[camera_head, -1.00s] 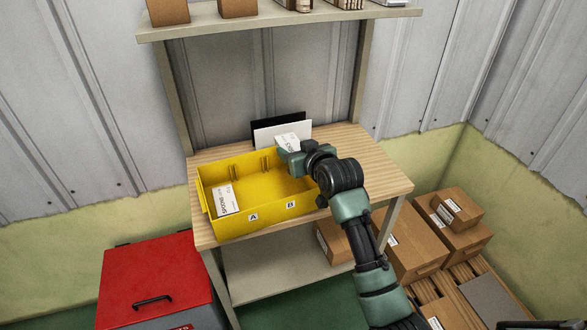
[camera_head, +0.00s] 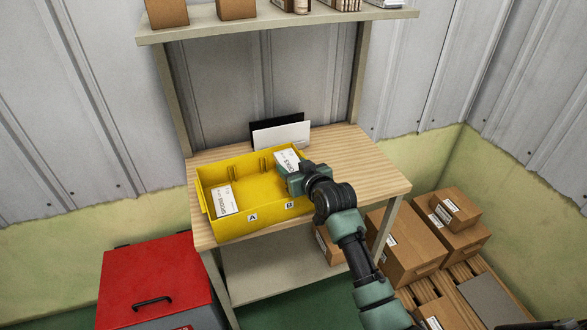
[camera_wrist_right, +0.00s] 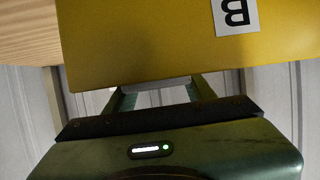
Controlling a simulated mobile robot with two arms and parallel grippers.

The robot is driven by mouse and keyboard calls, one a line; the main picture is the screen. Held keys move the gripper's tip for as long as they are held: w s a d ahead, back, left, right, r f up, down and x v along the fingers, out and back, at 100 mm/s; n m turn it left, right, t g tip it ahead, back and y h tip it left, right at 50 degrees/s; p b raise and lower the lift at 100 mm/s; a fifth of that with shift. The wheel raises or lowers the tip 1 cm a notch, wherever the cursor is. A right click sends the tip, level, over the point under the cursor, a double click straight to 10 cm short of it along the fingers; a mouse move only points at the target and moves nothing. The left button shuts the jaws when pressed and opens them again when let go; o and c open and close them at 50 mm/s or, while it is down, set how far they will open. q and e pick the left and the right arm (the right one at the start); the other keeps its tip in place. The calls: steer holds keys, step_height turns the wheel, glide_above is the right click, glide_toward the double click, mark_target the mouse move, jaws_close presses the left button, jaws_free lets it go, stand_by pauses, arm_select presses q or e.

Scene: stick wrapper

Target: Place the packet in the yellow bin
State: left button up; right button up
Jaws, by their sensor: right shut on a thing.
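The yellow bin (camera_head: 235,219) stands on the wooden table, with labels A and B on its front wall. A white packet (camera_head: 286,160) is held by my right gripper (camera_head: 291,174) at the right part of the bin, on the B side. The gripper covers part of this packet, and I cannot tell whether it touches the bin floor. Another white packet (camera_head: 225,200) lies in the left part of the bin. In the right wrist view the bin's yellow wall (camera_wrist_right: 150,50) with the B label fills the top and hides the fingertips. My left gripper is not in view.
The wooden table (camera_head: 365,175) is clear to the right of the bin. A white panel (camera_head: 280,136) and a black panel stand behind it. A shelf (camera_head: 270,22) with boxes is above. A red lidded box (camera_head: 155,280) and cardboard boxes (camera_head: 405,245) stand on the floor.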

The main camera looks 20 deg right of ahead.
steer(key=shift+s+a+f, duration=0.1)
steer(key=shift+s+f, duration=0.1)
steer(key=shift+f, duration=0.45)
steer(key=shift+s+f, duration=0.15)
steer(key=shift+f, duration=0.45)
steer(key=o, duration=1.4)
steer(key=shift+a, duration=0.15)
steer(key=shift+d, duration=0.25)
steer(key=shift+r, duration=0.4)
steer(key=shift+s+r, duration=0.15)
steer(key=shift+r, duration=0.05)
steer(key=v, duration=0.7)
steer(key=r+v, duration=0.1)
steer(key=v, duration=0.3)
steer(key=shift+d, duration=0.2)
